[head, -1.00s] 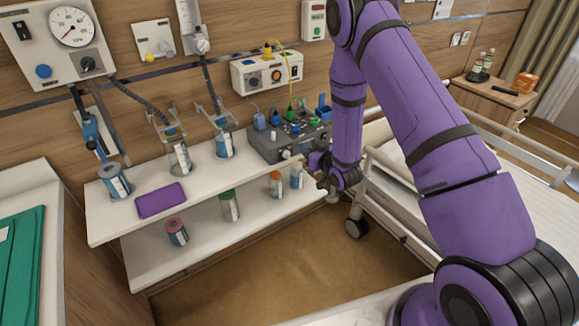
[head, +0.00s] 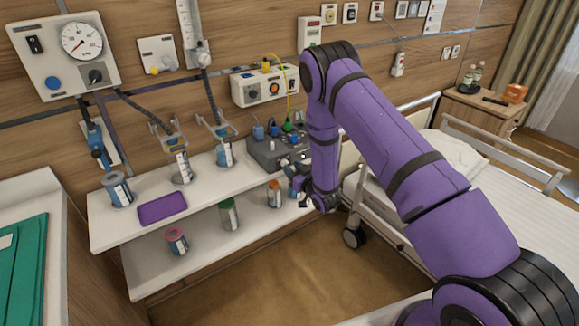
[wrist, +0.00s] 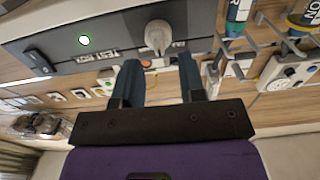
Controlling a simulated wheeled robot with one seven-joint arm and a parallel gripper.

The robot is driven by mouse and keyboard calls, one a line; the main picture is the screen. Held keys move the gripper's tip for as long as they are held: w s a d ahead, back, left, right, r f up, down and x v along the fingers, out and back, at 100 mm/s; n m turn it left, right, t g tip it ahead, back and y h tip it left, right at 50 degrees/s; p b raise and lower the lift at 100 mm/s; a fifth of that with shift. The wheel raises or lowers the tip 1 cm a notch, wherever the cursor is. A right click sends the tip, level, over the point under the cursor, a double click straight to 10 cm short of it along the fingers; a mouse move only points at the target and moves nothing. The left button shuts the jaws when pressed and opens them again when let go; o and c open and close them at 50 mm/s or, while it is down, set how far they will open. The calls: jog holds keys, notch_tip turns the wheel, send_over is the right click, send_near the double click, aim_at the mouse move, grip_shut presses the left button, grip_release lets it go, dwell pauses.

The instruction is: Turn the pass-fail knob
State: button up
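The grey test unit (head: 262,152) stands on the right end of the upper white shelf. Lettering beside the knob is too small to read. My gripper (wrist: 158,68) is open and empty, its two dark fingers pointing at the panel. The knob shows between and beyond the fingertips, seemingly apart from them.
A purple tray (head: 162,208) and several labelled containers stand on the shelves. A wall box (head: 264,86) with a yellow cable hangs above the unit. The bed (head: 500,180) with rails lies right of my arm. Open floor (head: 270,270) lies in front of the shelves.

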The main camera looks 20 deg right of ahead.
jog(key=shift+x, duration=1.25)
jog(key=shift+c, duration=0.4)
jog(key=c, duration=0.5)
jog(key=shift+n, duration=0.3)
jog(key=shift+s+a+f+n, duration=0.1)
jog(key=shift+a+n, duration=0.1)
jog(key=shift+n, duration=1.85)
jog(key=shift+s+a+f+n, duration=0.1)
jog(key=shift+a+n, duration=0.05)
jog(key=shift+n, duration=1.9)
